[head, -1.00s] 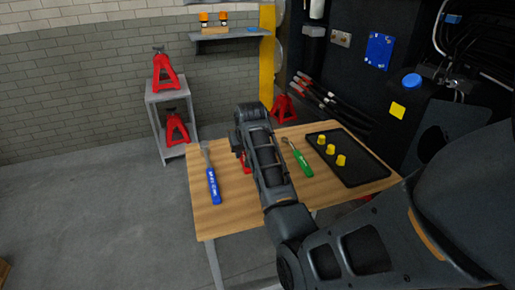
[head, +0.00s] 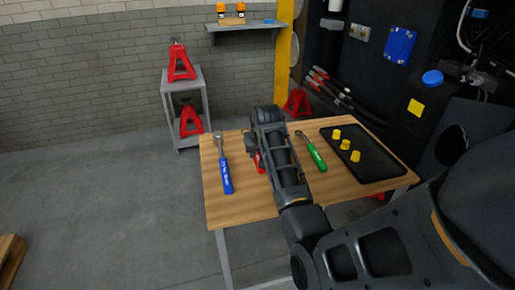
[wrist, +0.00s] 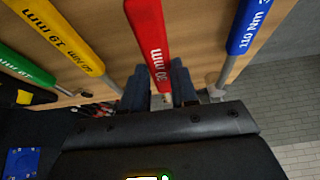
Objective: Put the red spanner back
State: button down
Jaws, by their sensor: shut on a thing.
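The red spanner (wrist: 150,40) has a red handle marked in mm and runs between the fingers of my gripper (wrist: 160,92) in the wrist view. My gripper is shut on it. In the head view my arm hides most of the spanner; a bit of red (head: 259,163) shows beside my wrist, over the wooden table (head: 240,208). I cannot tell whether the spanner touches the table top.
A blue-handled wrench (head: 226,178) lies left of my gripper and a green-handled one (head: 317,157) lies right. A yellow-handled spanner (wrist: 60,35) shows in the wrist view. A black tray (head: 375,165) with yellow caps (head: 345,145) is on the table's right.

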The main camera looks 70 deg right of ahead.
aim_at(258, 158)
jog(key=shift+f+b, duration=0.95)
jog(key=shift+f, duration=1.15)
jog(key=c, duration=0.8)
grip_release()
jog(key=v, duration=0.7)
jog(key=shift+s+a+r, duration=0.15)
jog(key=shift+r, duration=0.2)
